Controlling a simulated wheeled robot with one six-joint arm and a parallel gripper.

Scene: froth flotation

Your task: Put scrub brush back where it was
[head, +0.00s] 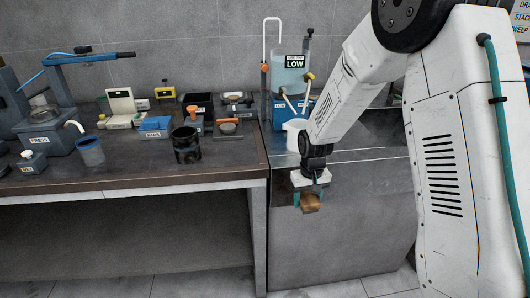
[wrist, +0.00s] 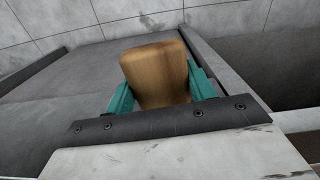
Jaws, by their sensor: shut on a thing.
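My gripper (head: 311,197) is shut on the scrub brush (head: 310,203), seen as a brown wooden block between two teal fingers. It hangs in front of the grey cabinet (head: 345,235), right of the bench. In the wrist view the scrub brush (wrist: 158,75) stands up between the fingertips of my gripper (wrist: 160,85), slightly tilted. Its bristles are not visible. The place where the brush was before cannot be told from these frames.
A clear tank marked LOW (head: 291,75) and a white bucket (head: 294,134) stand behind my gripper. Open floor lies in front.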

